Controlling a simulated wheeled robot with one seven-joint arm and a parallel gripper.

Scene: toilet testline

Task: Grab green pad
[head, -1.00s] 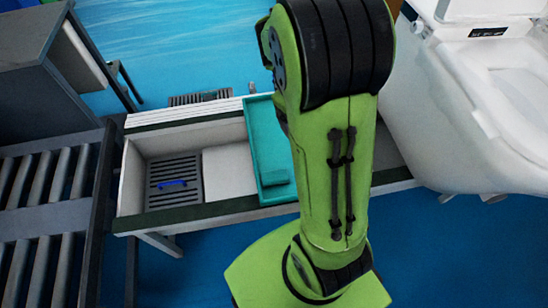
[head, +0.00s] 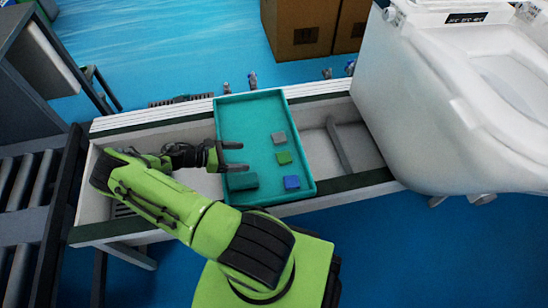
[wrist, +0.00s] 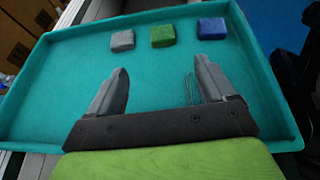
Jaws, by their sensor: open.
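The green pad (head: 283,158) lies flat in the teal tray (head: 239,112), between a grey pad (head: 279,138) and a blue pad (head: 291,183). In the wrist view the green pad (wrist: 163,36) is in the middle of the row, with the grey pad (wrist: 122,40) to its left and the blue pad (wrist: 212,28) to its right. My gripper (head: 240,157) is open and empty over the left part of the tray, apart from the green pad. In the wrist view its fingers (wrist: 160,80) point toward the pads, with the green pad beyond the gap.
A white toilet (head: 450,120) stands right of the tray. Roller conveyor (head: 30,190) is at left. Cardboard boxes (head: 300,30) stand behind.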

